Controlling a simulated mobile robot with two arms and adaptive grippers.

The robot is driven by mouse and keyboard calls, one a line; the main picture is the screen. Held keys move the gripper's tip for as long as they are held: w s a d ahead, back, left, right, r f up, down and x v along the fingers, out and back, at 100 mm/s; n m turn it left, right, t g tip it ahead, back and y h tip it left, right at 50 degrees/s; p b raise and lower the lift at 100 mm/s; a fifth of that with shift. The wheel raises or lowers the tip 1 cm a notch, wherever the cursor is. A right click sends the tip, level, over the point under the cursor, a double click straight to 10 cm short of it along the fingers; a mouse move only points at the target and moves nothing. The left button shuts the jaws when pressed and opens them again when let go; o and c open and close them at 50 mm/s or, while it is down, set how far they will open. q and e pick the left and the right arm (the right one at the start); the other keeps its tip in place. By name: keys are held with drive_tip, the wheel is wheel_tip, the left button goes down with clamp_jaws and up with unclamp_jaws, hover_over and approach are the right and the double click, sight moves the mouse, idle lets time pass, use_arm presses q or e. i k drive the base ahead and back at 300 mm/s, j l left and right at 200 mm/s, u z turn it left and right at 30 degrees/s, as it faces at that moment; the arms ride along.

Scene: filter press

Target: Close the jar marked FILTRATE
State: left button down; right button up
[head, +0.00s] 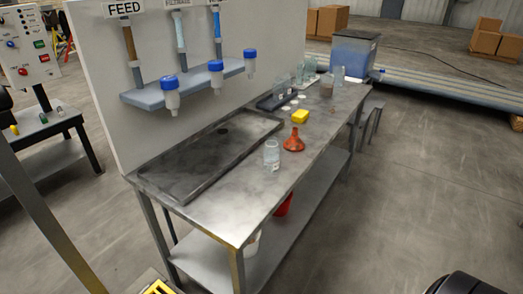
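No jar in the head view has a mark I can read as FILTRATE. A sign reading FILTRATE (178,3) is partly cut off at the top of the white panel, above a tube of pale blue liquid (179,32). A clear jar (271,155) stands upright near the front edge of the steel table, with no coloured cap visible and a small unreadable label. Several small white discs (286,108), perhaps lids, lie farther back. Three blue-topped containers (171,95), (216,77), (250,65) are at the panel's shelf. Neither gripper is in view.
The steel table (228,217) carries a shallow dark tray (200,160), an orange funnel (293,140), a yellow sponge-like block (300,117) and clear bottles (305,72) at the back. A blue bin (354,52) stands at the far end.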

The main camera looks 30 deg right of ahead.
sight(271, 149)
drive_tip(key=l+z, duration=0.1)
drive_tip(key=z, duration=0.3)
drive_tip(key=i+z, duration=0.1)
drive_tip(key=z, duration=0.35)
drive_tip(key=i+l+z, duration=0.1)
drive_tip(key=z, duration=0.3)
drive_tip(key=l+u, duration=0.1)
drive_tip(key=u, duration=0.4)
drive_tip(key=i+l+u, duration=0.15)
drive_tip(key=l+u, duration=0.25)
drive_tip(key=l, duration=0.45)
drive_tip(key=l+u, duration=0.4)
drive_tip(key=l, duration=1.75)
drive_tip(key=l+u, duration=0.15)
drive_tip(key=l, duration=1.15)
drive_tip(key=k+l, duration=0.1)
drive_tip(key=l, duration=1.2)
drive_tip(key=u, duration=0.05)
